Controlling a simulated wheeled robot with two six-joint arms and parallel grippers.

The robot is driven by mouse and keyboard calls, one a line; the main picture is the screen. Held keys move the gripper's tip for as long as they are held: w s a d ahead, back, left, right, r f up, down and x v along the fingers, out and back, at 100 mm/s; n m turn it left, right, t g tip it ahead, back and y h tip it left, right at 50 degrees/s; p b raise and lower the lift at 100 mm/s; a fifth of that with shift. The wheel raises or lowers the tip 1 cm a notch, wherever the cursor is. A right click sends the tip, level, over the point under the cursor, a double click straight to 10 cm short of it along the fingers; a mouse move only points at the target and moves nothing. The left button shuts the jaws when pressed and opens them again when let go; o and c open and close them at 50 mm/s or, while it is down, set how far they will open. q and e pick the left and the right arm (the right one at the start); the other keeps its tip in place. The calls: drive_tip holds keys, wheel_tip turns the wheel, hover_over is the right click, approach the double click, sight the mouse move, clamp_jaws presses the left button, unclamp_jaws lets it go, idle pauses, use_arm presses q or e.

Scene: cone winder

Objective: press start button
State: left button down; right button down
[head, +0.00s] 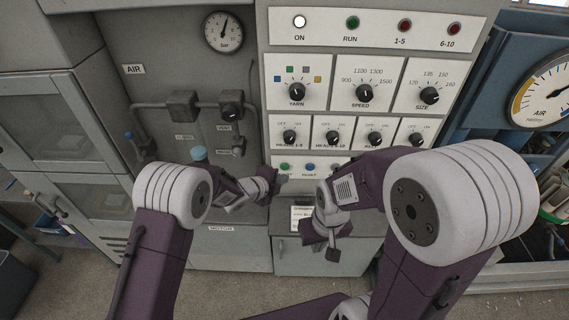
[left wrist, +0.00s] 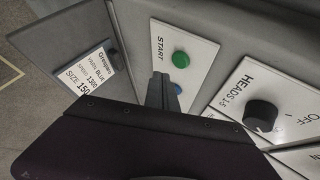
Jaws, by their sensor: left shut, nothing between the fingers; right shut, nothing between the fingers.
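The green start button (head: 284,166) sits at the left of the lowest white panel on the machine front. In the left wrist view the green button (left wrist: 180,60) shows clearly beside the word START and is uncovered. My left gripper (head: 283,178) is shut and empty, with its tip close below the button in the head view. My right gripper (head: 333,252) is shut, empty and lower, in front of the grey cabinet.
A blue button (head: 309,167) is right of the start button; the fingers partly cover it in the left wrist view (left wrist: 178,89). The HEADS 1-5 knob (left wrist: 260,115) is nearby. A settings card (left wrist: 90,67) is on the adjoining surface. The ON lamp (head: 300,22) glows white.

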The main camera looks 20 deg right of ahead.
use_arm(q)
drive_tip(key=shift+w+d, duration=0.25)
drive_tip(key=shift+w, duration=0.65)
drive_tip(key=shift+w+p, duration=0.1)
drive_tip(key=shift+p, duration=0.2)
idle(1.1)
drive_tip(key=shift+w+d, duration=0.1)
drive_tip(key=shift+w, duration=0.15)
drive_tip(key=shift+w+d, duration=0.1)
drive_tip(key=shift+w, duration=0.35)
idle(0.6)
drive_tip(key=shift+s+a+b, duration=0.25)
drive_tip(key=shift+s+b, duration=0.3)
drive_tip(key=shift+s, duration=0.3)
